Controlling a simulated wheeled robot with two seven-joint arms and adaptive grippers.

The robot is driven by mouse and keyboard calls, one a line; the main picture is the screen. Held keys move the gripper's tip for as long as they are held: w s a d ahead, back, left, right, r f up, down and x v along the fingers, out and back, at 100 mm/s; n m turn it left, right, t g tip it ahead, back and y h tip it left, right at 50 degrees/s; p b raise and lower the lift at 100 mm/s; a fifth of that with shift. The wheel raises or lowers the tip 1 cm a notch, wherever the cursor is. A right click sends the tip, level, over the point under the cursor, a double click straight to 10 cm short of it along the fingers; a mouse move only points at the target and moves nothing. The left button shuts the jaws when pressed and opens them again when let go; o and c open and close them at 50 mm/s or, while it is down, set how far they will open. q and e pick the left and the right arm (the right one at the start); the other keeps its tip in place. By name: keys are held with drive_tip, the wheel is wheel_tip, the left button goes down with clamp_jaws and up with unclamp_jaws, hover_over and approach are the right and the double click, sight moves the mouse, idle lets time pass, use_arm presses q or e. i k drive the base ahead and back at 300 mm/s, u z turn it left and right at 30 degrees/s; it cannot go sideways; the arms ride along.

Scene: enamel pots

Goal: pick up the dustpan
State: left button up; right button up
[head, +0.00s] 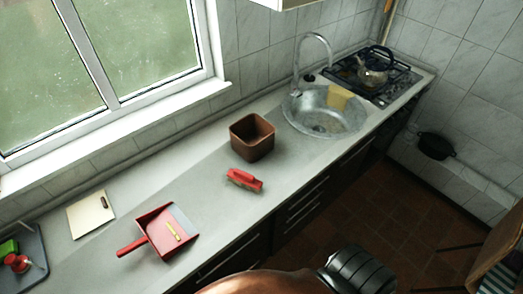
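The red dustpan (157,238) lies on the grey counter at the lower left in the head view. Its short red handle points to the lower left, and its grey front lip faces the upper right. Neither of my grippers can be made out in this view.
A red brush (244,180) and a brown square container (252,137) stand to the right. A cream board (90,214) lies left of the dustpan, with a grey tray (36,270) beyond. A round sink (325,112) and stove (372,78) are farther right.

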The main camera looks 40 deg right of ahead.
sight(153, 224)
drive_tip(key=k, duration=0.95)
drive_tip(key=z, duration=0.9)
drive_tip(key=i, duration=1.2)
drive_tip(key=z, duration=0.1)
